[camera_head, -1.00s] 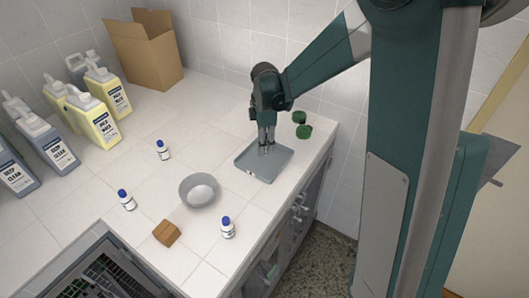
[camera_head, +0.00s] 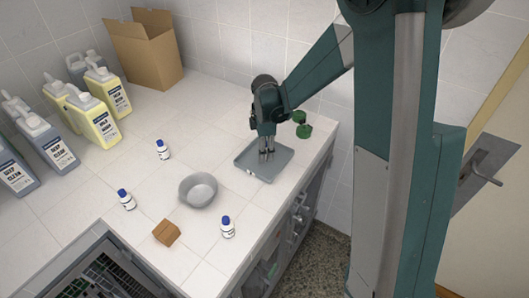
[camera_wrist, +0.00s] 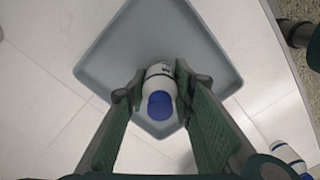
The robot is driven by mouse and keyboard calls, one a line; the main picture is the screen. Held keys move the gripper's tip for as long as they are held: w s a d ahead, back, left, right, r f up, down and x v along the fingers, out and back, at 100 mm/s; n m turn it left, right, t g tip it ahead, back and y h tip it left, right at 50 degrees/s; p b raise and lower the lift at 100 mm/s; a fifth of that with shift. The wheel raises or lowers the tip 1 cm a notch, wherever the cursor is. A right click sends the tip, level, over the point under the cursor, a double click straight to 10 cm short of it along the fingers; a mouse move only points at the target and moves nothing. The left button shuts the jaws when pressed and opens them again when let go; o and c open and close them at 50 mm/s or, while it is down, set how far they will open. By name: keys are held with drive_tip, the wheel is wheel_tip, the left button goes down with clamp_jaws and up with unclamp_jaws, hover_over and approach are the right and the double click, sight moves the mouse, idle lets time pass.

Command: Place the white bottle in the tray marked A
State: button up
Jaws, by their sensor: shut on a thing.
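My gripper (camera_head: 266,153) points down over the grey square tray (camera_head: 281,161) near the counter's right edge. In the wrist view its two green fingers are shut on a white bottle (camera_wrist: 160,70) with a blue cap. The bottle's far end is over the tray's floor (camera_wrist: 185,40), and its cap faces the camera. I cannot tell whether the bottle touches the tray. In the head view the fingers hide the bottle. No letter is readable on the tray.
Three more white bottles with blue caps (camera_head: 162,150) (camera_head: 127,200) (camera_head: 227,228) stand on the counter. A grey bowl (camera_head: 198,190) and a small brown block (camera_head: 166,232) are left of the tray. Green round items (camera_head: 303,130) stand behind it. Jugs (camera_head: 100,108) and a cardboard box (camera_head: 148,50) are further back.

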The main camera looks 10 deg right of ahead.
drive_tip(key=o, duration=0.9)
drive_tip(key=shift+r, duration=0.1)
wheel_tip(320, 180, up, 12)
drive_tip(key=shift+r, duration=0.1)
idle(0.9)
